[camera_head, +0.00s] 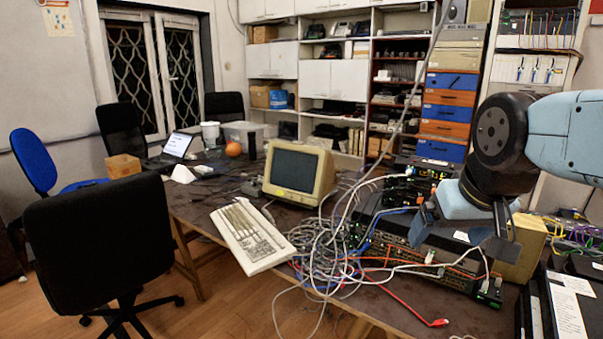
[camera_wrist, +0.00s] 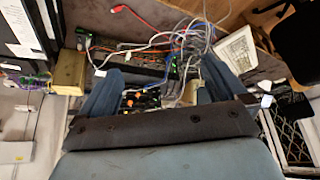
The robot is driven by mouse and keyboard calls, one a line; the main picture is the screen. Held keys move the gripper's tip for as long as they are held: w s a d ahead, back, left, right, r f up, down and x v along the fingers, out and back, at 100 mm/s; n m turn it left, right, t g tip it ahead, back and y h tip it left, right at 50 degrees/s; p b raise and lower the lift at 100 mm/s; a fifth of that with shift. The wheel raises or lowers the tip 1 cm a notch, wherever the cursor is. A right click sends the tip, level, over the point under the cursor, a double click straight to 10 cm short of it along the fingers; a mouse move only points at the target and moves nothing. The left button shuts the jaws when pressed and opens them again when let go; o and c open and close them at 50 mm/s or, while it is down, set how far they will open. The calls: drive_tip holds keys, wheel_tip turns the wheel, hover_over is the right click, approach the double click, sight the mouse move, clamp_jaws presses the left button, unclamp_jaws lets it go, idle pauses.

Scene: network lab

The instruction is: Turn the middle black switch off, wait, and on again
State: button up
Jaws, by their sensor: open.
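Black network switches stand stacked or close together on the right part of the table, with cables plugged into them. The front black switch (camera_head: 405,256) has a row of ports and small green lights; it also shows in the wrist view (camera_wrist: 145,63). More black equipment lies behind it (camera_head: 402,188). I cannot tell which unit is the middle one, and no power button is clear. My gripper (camera_head: 462,240) is open and empty, pointing down above the switches and partly hiding them. In the wrist view its two fingers (camera_wrist: 160,80) are spread wide, with switches and cables showing between them.
A tangle of grey cables (camera_head: 322,245) and a red cable (camera_head: 408,310) lie left and in front of the switches. A beige keyboard (camera_head: 248,236) and old monitor (camera_head: 297,172) stand further left. A yellowish box (camera_head: 522,248) stands close on the right.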

drive_tip(key=shift+w+d, duration=0.1)
drive_tip(key=shift+w, duration=0.35)
drive_tip(key=shift+c, duration=1.4)
drive_tip(key=w+d+n+t, duration=0.1)
drive_tip(key=w, duration=0.4)
drive_tip(key=w+d+f+n+t, duration=0.1)
drive_tip(key=w, duration=0.5)
drive_tip(key=w+d+f+n+t, duration=0.1)
drive_tip(key=w+d+n, duration=0.1)
drive_tip(key=w, duration=0.3)
drive_tip(key=shift+w+t+h, duration=0.3)
drive_tip(key=shift+w, duration=0.1)
drive_tip(key=c, duration=1.2)
drive_tip(key=w+f+n+t, duration=0.1)
drive_tip(key=w, duration=0.2)
drive_tip(key=w+d+f+n+t, duration=0.1)
drive_tip(key=w, duration=0.3)
drive_tip(key=w+d+f+n+t, duration=0.1)
drive_tip(key=w+n, duration=0.1)
drive_tip(key=w, duration=0.1)
drive_tip(key=shift+w+d+f, duration=0.25)
drive_tip(key=shift+w+f, duration=0.1)
clamp_jaws()
drive_tip(key=w+f+n+t+y, duration=0.3)
drive_tip(key=w+f+n+t, duration=0.3)
drive_tip(key=w+f+n, duration=0.4)
drive_tip(key=shift+w+d+f+n+t+y, duration=0.2)
drive_tip(key=shift+d+f+n+t+y, duration=0.15)
drive_tip(key=shift+f+n, duration=1.3)
